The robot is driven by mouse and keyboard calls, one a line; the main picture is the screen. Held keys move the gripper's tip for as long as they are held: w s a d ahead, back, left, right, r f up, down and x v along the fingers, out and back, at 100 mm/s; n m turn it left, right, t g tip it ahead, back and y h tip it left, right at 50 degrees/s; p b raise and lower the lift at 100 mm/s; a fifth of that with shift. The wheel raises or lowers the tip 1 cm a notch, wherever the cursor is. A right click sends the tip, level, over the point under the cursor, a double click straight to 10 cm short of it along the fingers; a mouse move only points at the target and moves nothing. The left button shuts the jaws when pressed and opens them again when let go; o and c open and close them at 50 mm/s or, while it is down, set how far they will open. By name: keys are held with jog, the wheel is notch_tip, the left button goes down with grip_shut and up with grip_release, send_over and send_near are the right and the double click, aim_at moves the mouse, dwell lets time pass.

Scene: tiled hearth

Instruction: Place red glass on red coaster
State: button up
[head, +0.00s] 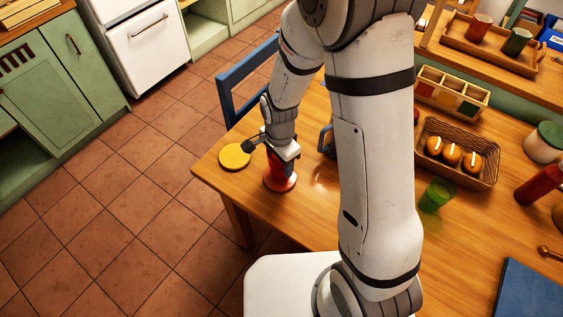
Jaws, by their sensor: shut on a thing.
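My gripper (283,153) points down near the left corner of the wooden table and is shut on the red glass (275,165). The glass is upright, and its upper part is partly hidden by my gripper. The red coaster (283,186), a flat round disc, lies on the table directly under the glass. The glass's base appears within the coaster's outline. I cannot tell whether it touches the coaster or hangs just above it.
A yellow coaster (235,157) lies to the left. A blue object (325,141) is partly hidden behind my arm. A green glass (437,195) and a basket of buns (488,178) stand at right. The table edge (222,184) is close by; a blue chair (228,98) stands behind.

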jog(key=shift+f, duration=0.65)
jog(key=shift+f, duration=0.25)
jog(key=o, duration=1.3)
jog(key=shift+c, duration=0.2)
jog(key=shift+r, duration=0.1)
